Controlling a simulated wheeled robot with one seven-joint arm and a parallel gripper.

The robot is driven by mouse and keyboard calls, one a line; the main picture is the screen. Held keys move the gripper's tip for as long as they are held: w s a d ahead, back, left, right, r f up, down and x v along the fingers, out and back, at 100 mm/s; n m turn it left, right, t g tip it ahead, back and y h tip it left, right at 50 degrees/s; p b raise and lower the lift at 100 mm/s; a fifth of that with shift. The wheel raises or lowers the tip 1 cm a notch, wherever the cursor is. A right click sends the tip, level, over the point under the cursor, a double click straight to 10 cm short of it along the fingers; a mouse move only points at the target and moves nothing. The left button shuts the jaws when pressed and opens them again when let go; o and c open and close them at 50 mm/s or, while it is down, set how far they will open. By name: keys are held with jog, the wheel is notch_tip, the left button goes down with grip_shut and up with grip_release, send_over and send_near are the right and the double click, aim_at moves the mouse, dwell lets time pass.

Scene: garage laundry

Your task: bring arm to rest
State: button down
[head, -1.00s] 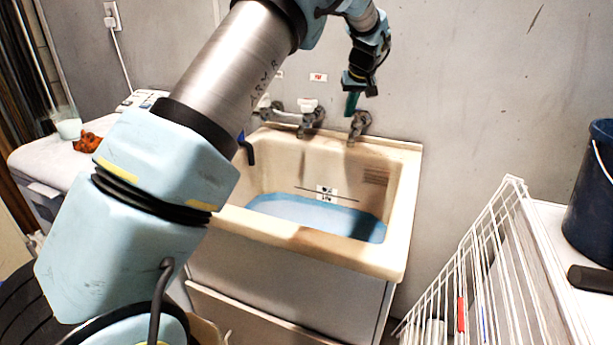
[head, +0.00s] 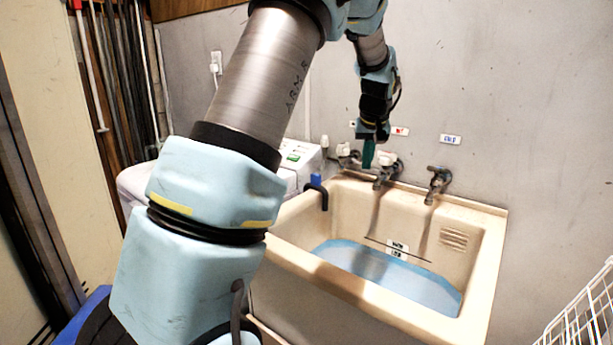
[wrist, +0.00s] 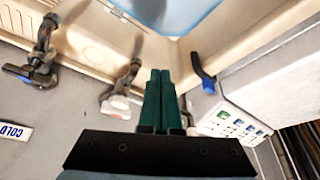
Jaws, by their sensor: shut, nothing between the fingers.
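My arm reaches up and over the laundry sink in the head view. My gripper (head: 368,154) hangs pointing down in front of the taps at the sink's back edge. Its green fingers are together and empty, and they also show in the wrist view (wrist: 159,100). The beige sink (head: 335,285) lies below and in front of it, with blue at the bottom of its basin. I cannot tell how far the fingertips are from the taps.
A black hose end (head: 318,192) hooks over the left rim. A white washing machine (head: 303,160) stands behind. A white wire rack (head: 590,310) is at lower right.

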jog(key=s+a+f+g, duration=0.1)
jog(key=s+a+f, duration=0.1)
jog(key=s+a, duration=0.45)
jog(key=s+a+f+g, duration=0.15)
jog(key=s+a, duration=0.25)
jog(key=a, duration=0.6)
jog(key=s+a+f, duration=0.2)
jog(key=s+a, duration=0.2)
jog(key=s, duration=0.3)
jog(key=s+a+f, duration=0.2)
jog(key=s+a, duration=0.3)
jog(key=s, duration=0.3)
jog(key=shift+a+f, duration=0.15)
jog(key=shift+f, duration=0.15)
jog(key=c, duration=1.6)
grip_release()
